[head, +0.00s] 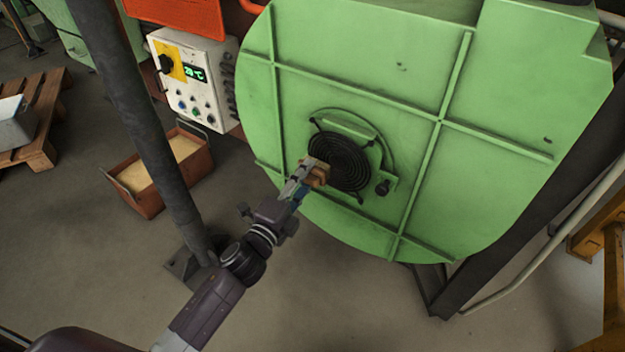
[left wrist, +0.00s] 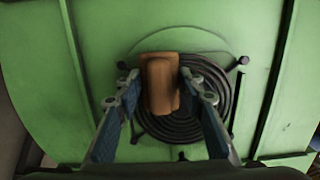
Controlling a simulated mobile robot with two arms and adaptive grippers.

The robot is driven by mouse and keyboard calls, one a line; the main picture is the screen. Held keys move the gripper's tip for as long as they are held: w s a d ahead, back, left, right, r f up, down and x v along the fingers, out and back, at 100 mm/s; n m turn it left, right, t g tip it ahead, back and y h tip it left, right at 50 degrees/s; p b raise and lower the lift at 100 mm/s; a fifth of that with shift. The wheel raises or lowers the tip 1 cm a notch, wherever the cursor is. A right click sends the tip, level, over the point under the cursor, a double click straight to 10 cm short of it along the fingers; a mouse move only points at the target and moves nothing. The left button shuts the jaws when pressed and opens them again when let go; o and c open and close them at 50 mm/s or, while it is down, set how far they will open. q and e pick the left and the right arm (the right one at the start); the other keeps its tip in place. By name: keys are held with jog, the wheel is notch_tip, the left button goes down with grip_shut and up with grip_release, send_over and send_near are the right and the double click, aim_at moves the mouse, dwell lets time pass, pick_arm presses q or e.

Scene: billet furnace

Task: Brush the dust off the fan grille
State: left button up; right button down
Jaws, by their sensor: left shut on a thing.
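The fan grille (head: 345,160) is a round black coil of rings on the green furnace panel (head: 410,80). My left gripper (head: 306,176) is shut on a brown wooden block-like brush (head: 318,171) at the grille's left edge. In the left wrist view the brush (left wrist: 160,83) sits between the fingers of the gripper (left wrist: 160,92) and covers the upper left part of the grille (left wrist: 205,110). Its bristles are hidden, and I cannot tell whether it touches the rings. No dust can be made out. My right gripper is not in view.
A control box (head: 193,80) with a 20 °C display stands left of the furnace. Below it is a rusty bin (head: 150,205) of pale material. A dark post (head: 150,130) rises left of my arm.

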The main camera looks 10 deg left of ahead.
pick_arm(q)
jog(key=shift+w+a+r, duration=0.2)
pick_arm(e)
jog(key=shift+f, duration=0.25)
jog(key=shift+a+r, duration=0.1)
